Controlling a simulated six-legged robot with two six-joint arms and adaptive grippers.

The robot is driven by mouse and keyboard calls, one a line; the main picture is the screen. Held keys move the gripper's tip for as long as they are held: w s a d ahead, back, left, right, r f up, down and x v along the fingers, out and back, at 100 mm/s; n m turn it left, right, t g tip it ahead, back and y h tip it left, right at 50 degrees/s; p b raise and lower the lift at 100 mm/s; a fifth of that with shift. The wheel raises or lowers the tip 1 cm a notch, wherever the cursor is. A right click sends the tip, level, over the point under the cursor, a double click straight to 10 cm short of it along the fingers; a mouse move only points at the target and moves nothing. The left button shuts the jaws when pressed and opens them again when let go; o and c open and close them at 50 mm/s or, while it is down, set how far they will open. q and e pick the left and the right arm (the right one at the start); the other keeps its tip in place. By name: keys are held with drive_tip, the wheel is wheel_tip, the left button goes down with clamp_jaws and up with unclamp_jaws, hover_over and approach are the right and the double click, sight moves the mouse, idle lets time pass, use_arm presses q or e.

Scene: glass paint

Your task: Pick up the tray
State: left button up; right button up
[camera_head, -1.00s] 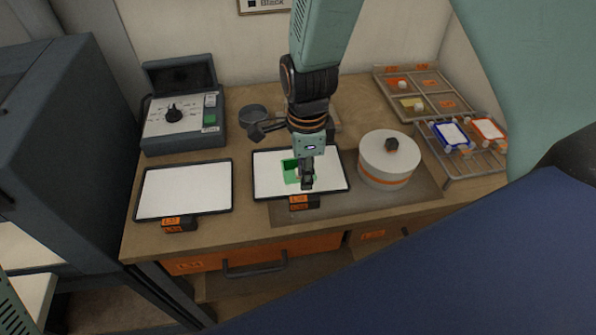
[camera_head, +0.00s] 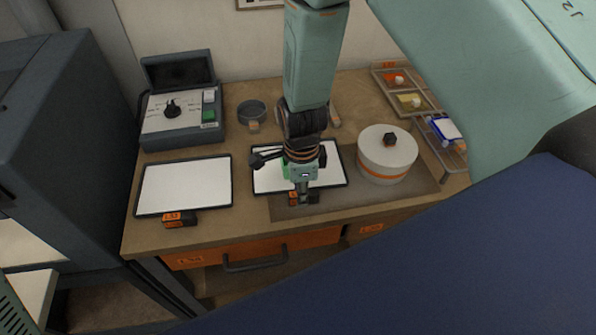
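The middle tray (camera_head: 266,183) is dark-rimmed with a white surface. A second similar tray (camera_head: 184,188) lies empty to the left. My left gripper is not in view.
A white round drum (camera_head: 387,158) with an orange band stands close to the right. Behind are a control box (camera_head: 181,112) and a small round dish (camera_head: 252,112). Racks with coloured pieces (camera_head: 408,92) are at the back right. A dark cabinet (camera_head: 60,140) stands left.

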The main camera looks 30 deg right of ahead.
drive_tip(key=shift+w+d, duration=0.1)
drive_tip(key=shift+d, duration=0.15)
drive_tip(key=shift+c, duration=2.3)
drive_tip(key=shift+a, duration=0.25)
clamp_jaws()
drive_tip(key=shift+d, duration=0.2)
drive_tip(key=shift+a+r, duration=0.1)
drive_tip(key=shift+r, duration=0.4)
wheel_tip(320, 180, up, 12)
drive_tip(key=p, duration=0.4)
